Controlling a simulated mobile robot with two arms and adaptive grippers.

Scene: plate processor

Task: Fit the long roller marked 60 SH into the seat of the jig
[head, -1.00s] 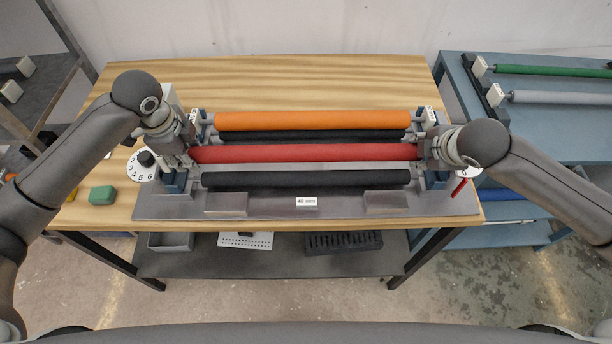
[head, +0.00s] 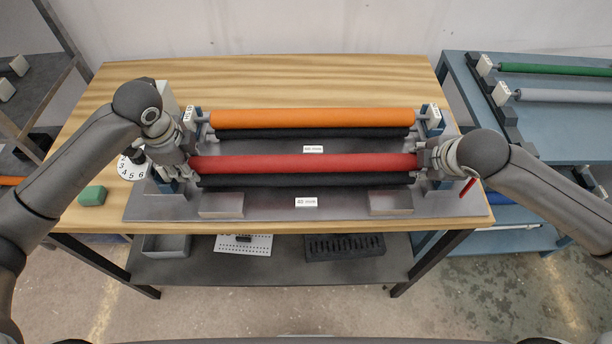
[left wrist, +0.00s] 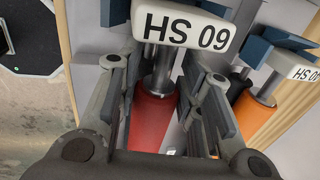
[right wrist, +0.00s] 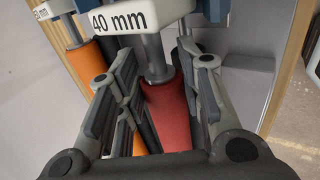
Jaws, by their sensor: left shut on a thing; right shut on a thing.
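The long red roller (head: 305,162) lies level across the front of the jig (head: 260,207), just behind and partly over the front black roller (head: 300,181). I cannot tell whether it rests in the seat. Its left end block, marked 60 SH, reads upside down in the left wrist view (left wrist: 185,27); its right block reads 40 mm in the right wrist view (right wrist: 125,18). My left gripper (head: 188,162) is shut on the red roller's left end, and my right gripper (head: 422,161) is shut on its right end. The grippers hide the front end supports.
An orange roller (head: 310,118) sits at the back of the jig above another black roller (head: 310,133). A numbered dial (head: 132,167) is at left, a red lever (head: 469,187) at right. A green block (head: 92,196) lies on the table. Green and grey rollers lie on the blue bench (head: 560,120).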

